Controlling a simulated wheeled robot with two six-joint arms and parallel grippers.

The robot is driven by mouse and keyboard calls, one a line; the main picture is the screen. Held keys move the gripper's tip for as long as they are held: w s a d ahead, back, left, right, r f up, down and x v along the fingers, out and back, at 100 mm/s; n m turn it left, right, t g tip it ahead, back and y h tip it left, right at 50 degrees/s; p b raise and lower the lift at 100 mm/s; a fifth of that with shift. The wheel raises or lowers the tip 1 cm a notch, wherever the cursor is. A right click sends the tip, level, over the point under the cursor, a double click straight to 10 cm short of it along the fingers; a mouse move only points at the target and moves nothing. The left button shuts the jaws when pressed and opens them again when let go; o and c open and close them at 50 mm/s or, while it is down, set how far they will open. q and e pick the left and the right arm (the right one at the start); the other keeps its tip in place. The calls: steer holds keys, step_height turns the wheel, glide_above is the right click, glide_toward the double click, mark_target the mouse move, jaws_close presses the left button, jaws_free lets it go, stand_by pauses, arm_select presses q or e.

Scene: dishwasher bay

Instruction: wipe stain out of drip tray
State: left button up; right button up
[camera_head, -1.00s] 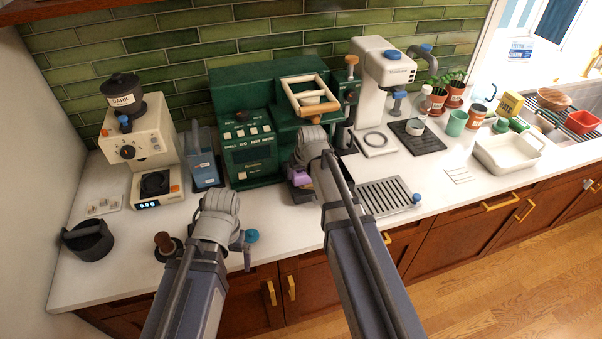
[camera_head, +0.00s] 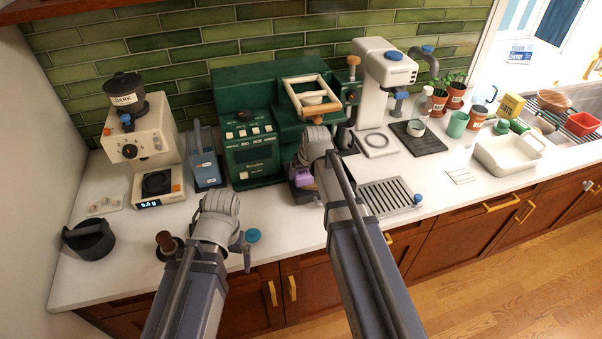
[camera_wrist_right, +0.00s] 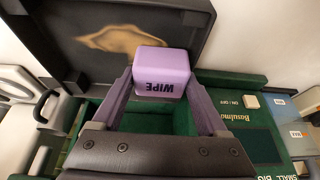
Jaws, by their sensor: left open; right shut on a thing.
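A purple block marked WIPE (camera_wrist_right: 162,72) is held between the fingers of my right gripper (camera_wrist_right: 160,84). In the right wrist view it is in front of the dark drip tray (camera_wrist_right: 185,28), overlapping the lower edge of a tan-brown stain (camera_wrist_right: 112,40). Whether the block touches the tray surface is not clear. In the head view the purple block (camera_head: 303,177) shows just left of my right arm, in front of the green coffee machine (camera_head: 253,150); the arm hides much of the tray there. My left gripper (camera_head: 240,252) is open over the front counter, its fingers partly hidden by its wrist.
A slotted metal grate (camera_head: 385,197) lies right of my right arm. A dark tamper (camera_head: 166,245) and a blue-topped item (camera_head: 252,235) are near my left gripper. A black bin (camera_head: 88,240) stands at left.

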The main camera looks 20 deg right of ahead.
steer(key=shift+s+d+f, duration=0.15)
steer(key=shift+d+f, duration=0.05)
steer(key=shift+d, duration=0.8)
steer(key=shift+c, duration=0.2)
steer(key=shift+d, duration=0.35)
steer(key=shift+c, duration=1.3)
steer(key=shift+d, duration=0.45)
jaws_close()
steer(key=shift+d, duration=0.25)
steer(key=shift+w+d+r, duration=0.1)
steer(key=shift+w+d, duration=0.05)
steer(key=shift+d, duration=0.9)
steer(key=shift+w+d, duration=0.1)
steer(key=shift+d, duration=0.95)
steer(key=shift+d, duration=0.1)
steer(key=shift+w+d+r+p, duration=0.15)
steer(key=shift+d+p, duration=0.15)
steer(key=shift+d, duration=1.45)
